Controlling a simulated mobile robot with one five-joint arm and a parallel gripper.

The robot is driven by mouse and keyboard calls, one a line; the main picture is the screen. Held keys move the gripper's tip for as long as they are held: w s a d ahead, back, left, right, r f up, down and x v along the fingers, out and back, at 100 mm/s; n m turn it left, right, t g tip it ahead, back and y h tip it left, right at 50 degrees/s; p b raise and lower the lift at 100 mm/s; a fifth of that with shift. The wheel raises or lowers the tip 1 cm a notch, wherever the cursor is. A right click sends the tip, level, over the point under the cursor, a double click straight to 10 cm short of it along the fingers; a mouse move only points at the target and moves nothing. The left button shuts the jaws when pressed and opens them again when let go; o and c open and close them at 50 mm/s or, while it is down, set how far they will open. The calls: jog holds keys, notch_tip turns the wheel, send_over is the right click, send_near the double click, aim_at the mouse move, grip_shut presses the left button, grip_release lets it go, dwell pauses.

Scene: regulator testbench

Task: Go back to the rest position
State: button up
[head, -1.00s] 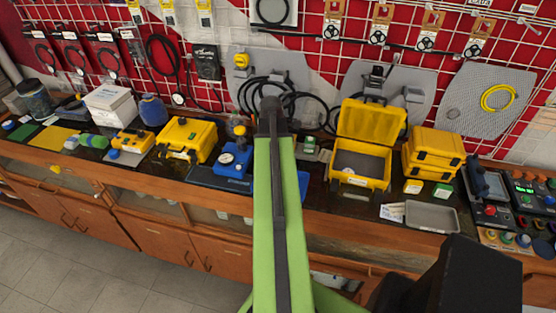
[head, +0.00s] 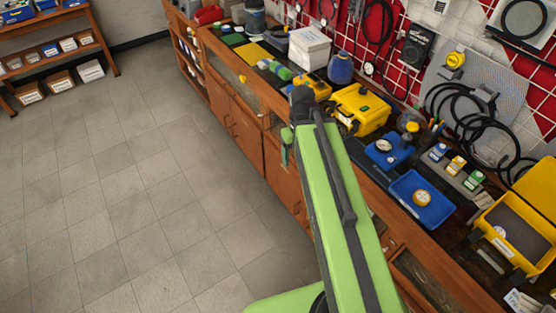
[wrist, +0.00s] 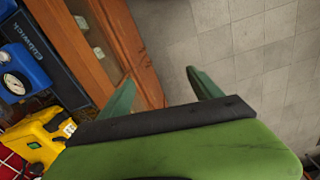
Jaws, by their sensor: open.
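My gripper (wrist: 160,82) shows in the wrist view with its two green fingers apart and nothing between them. Beyond the fingers are the wooden bench front and the tiled floor. In the head view my green arm reaches up from the bottom, and a green fingertip (head: 286,150) shows beside its dark end, in front of the bench edge. The rest of the gripper is hidden behind the arm there.
The wooden bench (head: 262,128) runs along the right, holding a yellow case (head: 361,108), a blue gauge unit (head: 389,152), a blue tray (head: 408,207) and an open yellow case (head: 510,240). The tiled floor (head: 130,190) is clear. A shelf rack (head: 60,50) stands at far left.

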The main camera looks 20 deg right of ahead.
jog(key=a+m, duration=0.2)
jog(key=a, duration=0.6)
jog(key=shift+a, duration=0.2)
jog(key=shift+s+f, duration=0.1)
jog(key=shift+f+b, duration=2.25)
jog(key=shift+b, duration=0.1)
